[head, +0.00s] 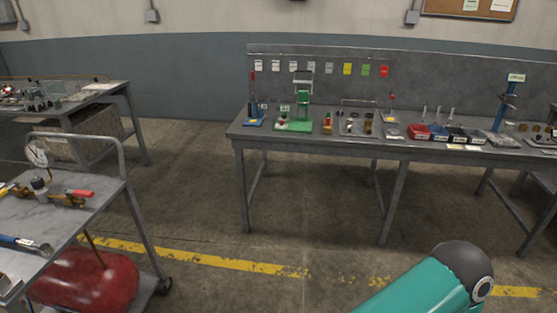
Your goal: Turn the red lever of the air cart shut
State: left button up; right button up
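The air cart stands at the left edge of the head view, with a grey top (92,212) and a push handle (122,158) on its far side. The red lever (80,193) sits on a brass valve (60,200) on the cart top and points to the right. Whether the valve is open or shut I cannot tell. A round pressure gauge (37,153) stands behind the valve. A red tank (88,278) lies on the lower shelf. Neither of my grippers is in view; only a teal link of my arm shows at the bottom right.
A blue-handled tool (22,242) lies on the cart's near part. A long grey workbench (350,143) with several tools and parts stands at the back right. Another table (85,96) stands behind the cart. The floor between cart and workbench is clear, crossed by a yellow line (215,259).

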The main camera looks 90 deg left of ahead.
aim_at(85, 194)
jog(key=z, duration=0.5)
jog(key=i, duration=0.3)
jog(key=u, duration=1.8)
jog(key=i, duration=0.15)
jog(key=u, duration=2)
jog(key=i, duration=0.25)
jog(key=u, duration=1.75)
jog(key=k, duration=0.55)
jog(key=u, duration=0.45)
jog(key=i, duration=1.65)
jog(key=z, duration=0.5)
